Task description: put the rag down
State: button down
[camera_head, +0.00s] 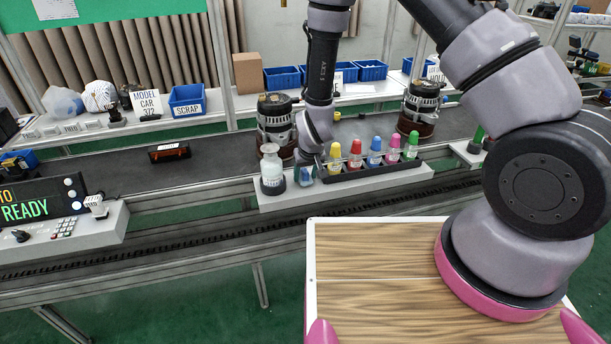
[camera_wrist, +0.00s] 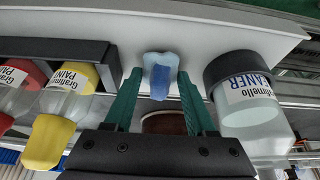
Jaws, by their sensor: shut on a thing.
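The rag is a small light-blue cloth with a darker blue patch. In the head view the rag (camera_head: 306,177) is low over the pale ledge (camera_head: 375,188), between the cleaner bottle (camera_head: 271,165) and the paint rack (camera_head: 372,172). In the wrist view the rag (camera_wrist: 160,80) is between the teal fingertips of my gripper (camera_wrist: 159,92), which is shut on it. My gripper (camera_head: 307,165) points down in the head view, its fingers largely hidden. I cannot tell whether the rag touches the ledge.
The cleaner bottle stands in a dark holder close beside my gripper. On the other side, the rack holds several paint bottles with coloured caps. Alternators (camera_head: 275,122) (camera_head: 418,105) stand on the dark conveyor (camera_head: 120,176) behind. The ledge in front of the rack is bare.

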jog(key=shift+f, duration=0.2)
jog(key=shift+f, duration=0.15)
jog(key=shift+c, duration=1.1)
grip_release()
jog(key=v, duration=1.2)
